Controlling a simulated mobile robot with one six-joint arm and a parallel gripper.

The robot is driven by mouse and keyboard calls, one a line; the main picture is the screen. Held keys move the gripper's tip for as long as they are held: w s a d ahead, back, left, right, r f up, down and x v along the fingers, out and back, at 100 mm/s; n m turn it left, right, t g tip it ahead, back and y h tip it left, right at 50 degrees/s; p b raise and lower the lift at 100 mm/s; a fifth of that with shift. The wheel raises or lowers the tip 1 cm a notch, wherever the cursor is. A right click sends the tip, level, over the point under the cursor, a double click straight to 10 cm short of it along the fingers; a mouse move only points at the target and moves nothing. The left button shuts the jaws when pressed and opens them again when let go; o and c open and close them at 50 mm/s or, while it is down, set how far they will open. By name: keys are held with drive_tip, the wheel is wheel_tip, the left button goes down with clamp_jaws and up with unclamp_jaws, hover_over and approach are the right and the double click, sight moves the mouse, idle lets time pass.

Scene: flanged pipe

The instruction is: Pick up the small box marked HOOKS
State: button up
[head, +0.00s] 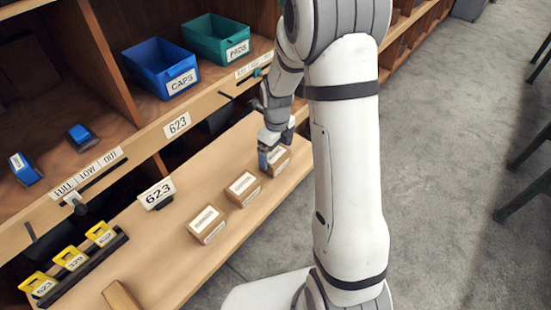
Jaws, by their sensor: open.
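Three small brown cardboard boxes with white labels stand in a row on the wooden worktop (170,246): a near box (206,225), a middle box (243,188) and a far box (278,164). Their label print is too small to read, so I cannot tell which is marked HOOKS. My gripper (268,157) is open at the far box, with its fingers pointing down. The gripper partly hides that box. I cannot tell whether the fingers touch it or straddle it.
A blue CAPS bin (161,70) and a green PADS bin (217,40) sit on the shelf behind. A wooden block (121,297) lies at the front.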

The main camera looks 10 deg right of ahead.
sight(275, 154)
drive_tip(key=shift+w+a+f+p, duration=0.1)
drive_tip(key=shift+a+f+p, duration=0.1)
drive_tip(key=shift+f, duration=0.9)
drive_tip(key=shift+w+a+f+p, duration=0.1)
drive_tip(key=shift+f+p, duration=0.05)
drive_tip(key=shift+f, duration=0.9)
drive_tip(key=shift+c, duration=0.6)
drive_tip(key=c, duration=1)
